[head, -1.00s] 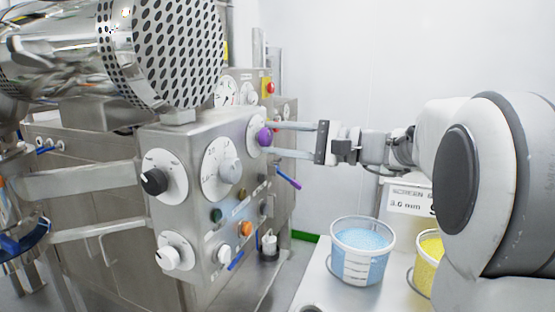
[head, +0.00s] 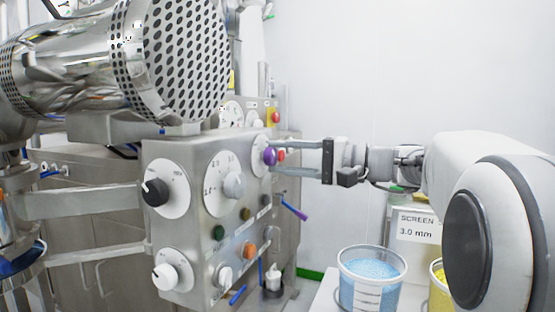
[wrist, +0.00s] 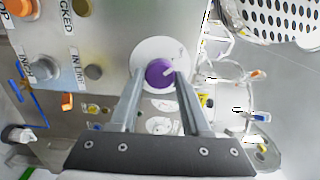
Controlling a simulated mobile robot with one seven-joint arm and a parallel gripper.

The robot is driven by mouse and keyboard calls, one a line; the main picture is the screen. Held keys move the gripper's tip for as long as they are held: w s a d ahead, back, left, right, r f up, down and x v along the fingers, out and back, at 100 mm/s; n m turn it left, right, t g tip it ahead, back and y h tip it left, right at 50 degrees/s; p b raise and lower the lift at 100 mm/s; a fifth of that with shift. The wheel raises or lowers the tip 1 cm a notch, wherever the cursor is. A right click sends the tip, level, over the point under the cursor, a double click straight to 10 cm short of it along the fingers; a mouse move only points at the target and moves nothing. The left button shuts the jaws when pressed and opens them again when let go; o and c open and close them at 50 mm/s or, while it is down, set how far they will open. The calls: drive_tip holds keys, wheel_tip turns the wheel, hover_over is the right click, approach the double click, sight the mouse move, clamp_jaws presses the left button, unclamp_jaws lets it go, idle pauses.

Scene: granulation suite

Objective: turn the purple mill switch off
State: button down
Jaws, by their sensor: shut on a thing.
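The purple mill switch (head: 270,156) is a round knob on a white dial plate at the upper right of the steel control panel. It also shows in the wrist view (wrist: 158,73), with a pale pointer mark toward its upper right. My gripper (head: 272,157) reaches in from the right with its fingers on either side of the knob. In the wrist view my gripper (wrist: 160,80) has one finger at each side of the knob, shut on it. The markings around the dial are too small to read.
A black knob (head: 155,192), a grey knob (head: 233,186) and a white knob (head: 165,277) sit on the same panel (head: 195,228), with several buttons below. A perforated drum (head: 180,55) hangs above. A blue-filled bucket (head: 371,285) stands at the lower right.

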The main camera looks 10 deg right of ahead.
drive_tip(key=shift+c, duration=1.8)
unclamp_jaws()
drive_tip(key=p+v, duration=0.2)
drive_tip(key=v, duration=1.5)
drive_tip(key=shift+s+d, duration=0.15)
